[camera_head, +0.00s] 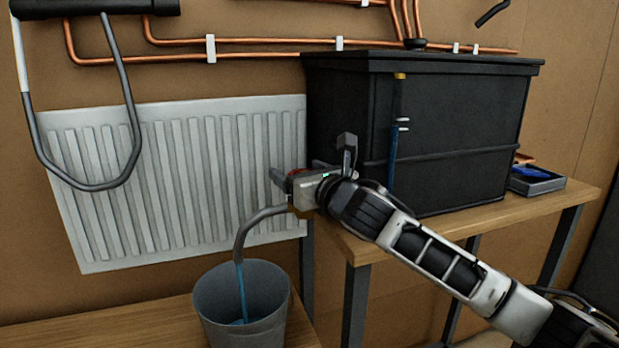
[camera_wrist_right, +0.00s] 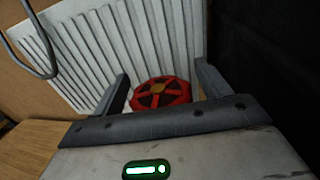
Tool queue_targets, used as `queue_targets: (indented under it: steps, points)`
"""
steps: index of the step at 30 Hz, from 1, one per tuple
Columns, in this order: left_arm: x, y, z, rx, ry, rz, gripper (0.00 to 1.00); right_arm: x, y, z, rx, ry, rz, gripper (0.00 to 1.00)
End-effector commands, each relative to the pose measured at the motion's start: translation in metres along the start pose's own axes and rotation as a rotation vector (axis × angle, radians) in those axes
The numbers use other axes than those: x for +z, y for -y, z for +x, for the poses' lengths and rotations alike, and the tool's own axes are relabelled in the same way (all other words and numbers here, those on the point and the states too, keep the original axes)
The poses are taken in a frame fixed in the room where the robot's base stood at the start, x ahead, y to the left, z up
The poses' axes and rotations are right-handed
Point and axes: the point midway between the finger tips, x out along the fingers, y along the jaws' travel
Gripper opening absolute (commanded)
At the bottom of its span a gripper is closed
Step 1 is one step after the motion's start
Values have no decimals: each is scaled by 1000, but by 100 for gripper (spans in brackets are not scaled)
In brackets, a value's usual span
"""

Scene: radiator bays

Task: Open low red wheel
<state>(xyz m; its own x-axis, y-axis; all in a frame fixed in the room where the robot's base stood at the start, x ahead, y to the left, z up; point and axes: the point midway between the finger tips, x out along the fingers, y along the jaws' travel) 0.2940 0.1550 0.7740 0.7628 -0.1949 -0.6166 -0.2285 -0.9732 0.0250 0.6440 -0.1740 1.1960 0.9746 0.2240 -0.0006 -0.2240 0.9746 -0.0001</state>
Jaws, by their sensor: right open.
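My left gripper is not in view.
A ribbed white radiator (camera_head: 170,180) hangs on the brown wall behind the wheel. A large black tank (camera_head: 455,130) stands on a wooden bench (camera_head: 500,212) to the right. A small tray (camera_head: 540,187) with something blue sits beside it. Copper pipes (camera_head: 260,55) run above.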

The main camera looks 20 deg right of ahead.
Motion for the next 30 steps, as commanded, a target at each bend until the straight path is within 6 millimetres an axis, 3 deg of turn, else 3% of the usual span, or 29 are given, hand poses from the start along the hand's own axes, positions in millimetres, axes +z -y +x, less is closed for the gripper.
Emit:
queue_targets:
  steps: [5, 15, 21, 30]
  points:
    - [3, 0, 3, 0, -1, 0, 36, -2, 1, -19, -1, 0, -4, 76]
    - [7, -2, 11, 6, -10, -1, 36, -3, 1, -100, 0, -1, -6, 76]
    - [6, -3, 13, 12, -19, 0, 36, -2, 0, -138, -1, -2, -4, 76]
    - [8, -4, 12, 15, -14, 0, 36, 0, 0, -158, -1, -1, -1, 76]
